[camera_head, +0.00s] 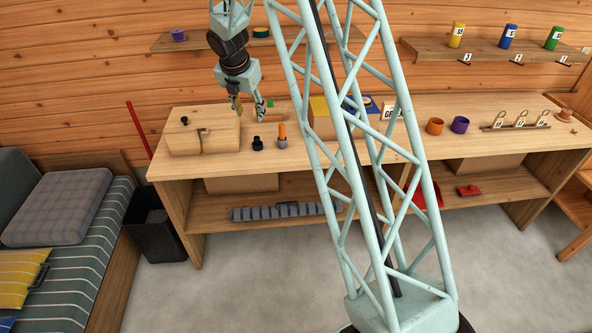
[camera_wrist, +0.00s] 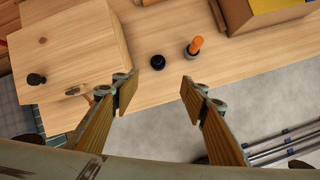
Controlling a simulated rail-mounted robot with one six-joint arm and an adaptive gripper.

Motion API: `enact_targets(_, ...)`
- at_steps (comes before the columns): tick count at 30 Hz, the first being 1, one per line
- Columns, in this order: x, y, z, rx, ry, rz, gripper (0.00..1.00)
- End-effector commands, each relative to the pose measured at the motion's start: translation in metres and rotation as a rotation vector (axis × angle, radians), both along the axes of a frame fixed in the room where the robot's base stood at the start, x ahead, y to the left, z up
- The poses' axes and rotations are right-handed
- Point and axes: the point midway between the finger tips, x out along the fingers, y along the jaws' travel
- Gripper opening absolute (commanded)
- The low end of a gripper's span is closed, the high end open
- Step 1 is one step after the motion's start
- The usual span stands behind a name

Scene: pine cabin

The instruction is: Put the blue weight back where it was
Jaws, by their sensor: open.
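A small, dark navy weight-like piece with a knob (camera_head: 257,144) stands upright on the workbench, near its front edge. It is the likeliest blue weight, though its colour is nearly black; it also shows in the wrist view (camera_wrist: 158,62). My gripper (camera_head: 248,112) is open and empty above the bench, fingers pointing down. In the wrist view the dark piece lies beyond the gap between the fingertips (camera_wrist: 160,82), touching neither. The place where the weight was before cannot be told from these frames.
A grey holder with an orange handle (camera_head: 282,138) stands close right of the dark piece. A wooden box (camera_head: 203,135) is on the left; a yellow-topped box (camera_head: 321,117) is to the right. Cups (camera_head: 435,126) stand farther right. Shelves (camera_head: 478,54) hang above. My column hides part of the bench.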

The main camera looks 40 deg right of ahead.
Motion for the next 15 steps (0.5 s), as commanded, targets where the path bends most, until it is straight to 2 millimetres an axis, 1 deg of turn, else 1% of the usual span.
enact_targets(1, -0.007, 0.004, 0.012, 0.009, -0.010, -0.028, 0.40)
enact_targets(3, -0.015, 0.009, 0.027, 0.025, -0.024, -0.076, 0.40)
enact_targets(8, -0.037, 0.019, 0.058, 0.061, -0.051, -0.179, 0.40)
enact_targets(15, -0.073, 0.036, 0.102, 0.117, -0.093, -0.333, 0.40)
